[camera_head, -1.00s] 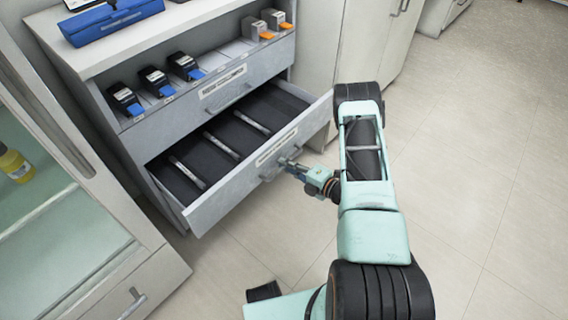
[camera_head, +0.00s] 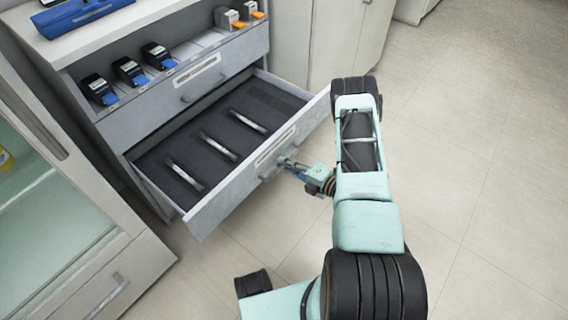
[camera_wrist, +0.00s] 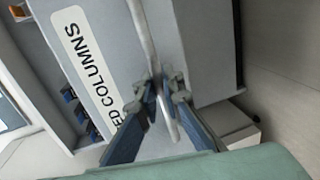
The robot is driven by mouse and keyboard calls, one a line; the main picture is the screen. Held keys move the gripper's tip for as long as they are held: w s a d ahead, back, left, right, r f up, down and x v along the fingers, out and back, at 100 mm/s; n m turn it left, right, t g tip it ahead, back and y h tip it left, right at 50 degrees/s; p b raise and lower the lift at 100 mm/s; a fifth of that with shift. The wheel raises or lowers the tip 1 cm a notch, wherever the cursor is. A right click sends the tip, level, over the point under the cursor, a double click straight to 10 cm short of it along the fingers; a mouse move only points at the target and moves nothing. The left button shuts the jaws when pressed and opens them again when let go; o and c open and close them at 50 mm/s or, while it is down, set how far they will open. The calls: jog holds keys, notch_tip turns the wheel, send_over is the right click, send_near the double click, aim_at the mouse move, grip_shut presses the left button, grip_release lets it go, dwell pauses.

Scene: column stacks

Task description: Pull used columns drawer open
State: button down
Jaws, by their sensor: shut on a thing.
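The used columns drawer (camera_head: 214,207) is pulled well out of the grey cabinet, with a dark lined inside and several pale dividers. Its label, partly readable as "ED COLUMNS", shows in the wrist view on the drawer front (camera_wrist: 105,40). My gripper (camera_head: 283,163) is at the front of this drawer, shut on its bar handle. In the wrist view my gripper (camera_wrist: 160,92) has its two fingers closed around the handle (camera_wrist: 145,35).
Above is a shut drawer front with a label (camera_head: 196,72) and a shelf with several black and blue devices (camera_head: 129,70). A blue case (camera_head: 80,14) lies on top. A glass-fronted cabinet (camera_head: 110,283) stands at left. The floor (camera_head: 480,150) at right is clear.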

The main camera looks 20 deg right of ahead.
jog(key=c, duration=2.3)
grip_release()
jog(key=shift+c, duration=0.2)
jog(key=v, duration=1.2)
